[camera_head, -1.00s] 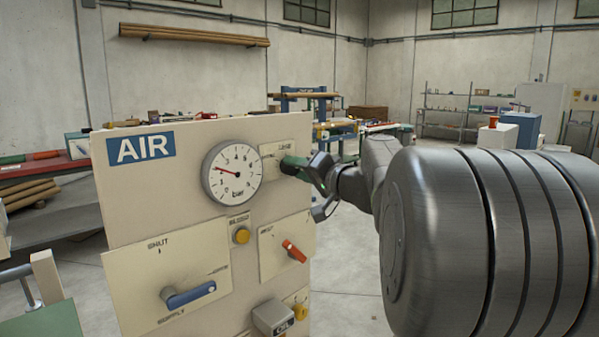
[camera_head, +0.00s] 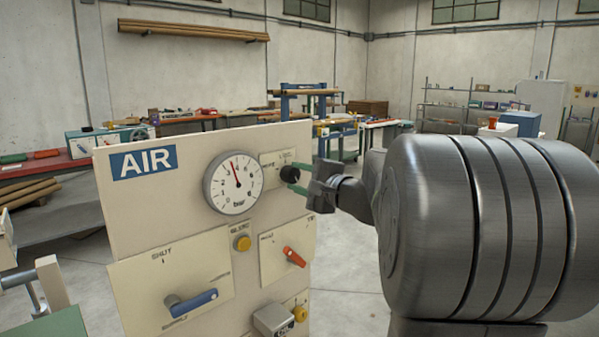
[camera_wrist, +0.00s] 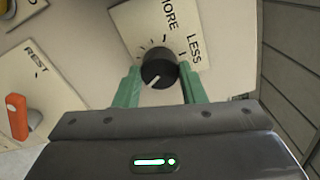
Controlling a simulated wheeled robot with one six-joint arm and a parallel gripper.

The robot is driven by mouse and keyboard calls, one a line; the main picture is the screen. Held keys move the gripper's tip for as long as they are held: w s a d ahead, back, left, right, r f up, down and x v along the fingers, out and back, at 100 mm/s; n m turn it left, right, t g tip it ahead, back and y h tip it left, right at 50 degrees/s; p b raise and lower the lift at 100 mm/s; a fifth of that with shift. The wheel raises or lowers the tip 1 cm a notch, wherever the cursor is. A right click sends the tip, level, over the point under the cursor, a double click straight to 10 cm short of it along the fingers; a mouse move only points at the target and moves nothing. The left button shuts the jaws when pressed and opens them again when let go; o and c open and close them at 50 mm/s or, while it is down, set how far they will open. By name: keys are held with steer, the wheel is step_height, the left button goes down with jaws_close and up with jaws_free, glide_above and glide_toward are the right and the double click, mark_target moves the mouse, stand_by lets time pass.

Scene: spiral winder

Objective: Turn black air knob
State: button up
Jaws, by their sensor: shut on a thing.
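The black air knob (camera_head: 289,174) is on the upper right of the cream AIR panel (camera_head: 118,215), beside the pressure gauge (camera_head: 222,192). In the wrist view the knob (camera_wrist: 159,69) has a white pointer line aimed to the lower left, and the plate above it reads MORE and LESS. My gripper (camera_head: 299,177) reaches the knob from the right. Its green fingers (camera_wrist: 160,76) stand on both sides of the knob and are shut on it. The gauge needle points nearly straight up, slightly left.
Below are a yellow button (camera_head: 242,243), an orange-red lever (camera_head: 294,257) and a blue SHUT/SUPPLY handle (camera_head: 192,302). A grey box and a yellow knob (camera_head: 300,314) sit at the bottom. Benches stand well behind the panel.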

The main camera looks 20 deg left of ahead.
steer(key=shift+m+p, duration=1.3)
steer(key=shift+m, duration=0.9)
steer(key=o, duration=1)
steer(key=v, duration=1.4)
steer(key=shift+a+f, duration=0.1)
steer(key=shift+a, duration=0.05)
steer(key=x, duration=1.3)
steer(key=shift+w+a, duration=0.25)
steer(key=shift+a, duration=0.05)
